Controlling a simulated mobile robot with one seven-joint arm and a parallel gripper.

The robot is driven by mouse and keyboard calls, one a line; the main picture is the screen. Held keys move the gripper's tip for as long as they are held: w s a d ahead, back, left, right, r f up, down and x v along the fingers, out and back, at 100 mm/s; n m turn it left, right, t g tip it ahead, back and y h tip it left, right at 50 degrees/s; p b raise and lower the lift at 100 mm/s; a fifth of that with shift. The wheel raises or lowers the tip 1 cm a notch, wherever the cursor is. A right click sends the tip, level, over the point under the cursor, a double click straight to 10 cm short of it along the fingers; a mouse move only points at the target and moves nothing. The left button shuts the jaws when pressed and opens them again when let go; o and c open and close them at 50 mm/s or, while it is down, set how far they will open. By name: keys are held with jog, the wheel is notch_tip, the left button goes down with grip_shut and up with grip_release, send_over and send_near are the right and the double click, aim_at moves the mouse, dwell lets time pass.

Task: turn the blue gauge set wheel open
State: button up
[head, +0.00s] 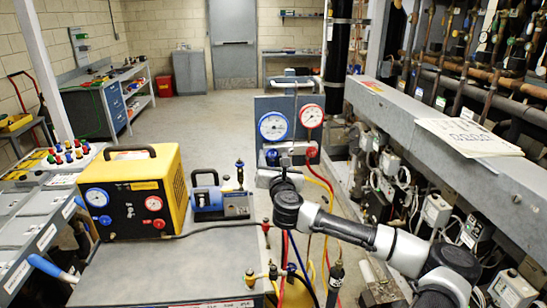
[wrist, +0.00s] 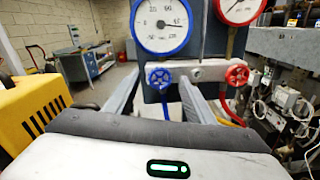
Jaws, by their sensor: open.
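The blue wheel (wrist: 159,77) is on the left of the gauge set's silver manifold block (wrist: 205,72), below the blue-rimmed gauge (wrist: 162,24). My gripper (wrist: 160,92) is open, one finger on each side of the blue wheel in the wrist view. The fingers look apart from the wheel, with a gap on both sides; how far their tips reach in depth is hard to tell.
The red wheel (wrist: 237,76) is close to the right finger, under the red gauge (head: 311,116). Hoses (head: 322,185) hang below the manifold. A yellow machine (head: 135,190) and a blue pump (head: 221,203) stand on the bench to the left. A grey beam (head: 440,140) runs along the right.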

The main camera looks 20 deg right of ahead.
jog(key=shift+w+d, duration=0.1)
jog(key=shift+w, duration=0.3)
jog(key=shift+c, duration=0.4)
jog(key=c, duration=1)
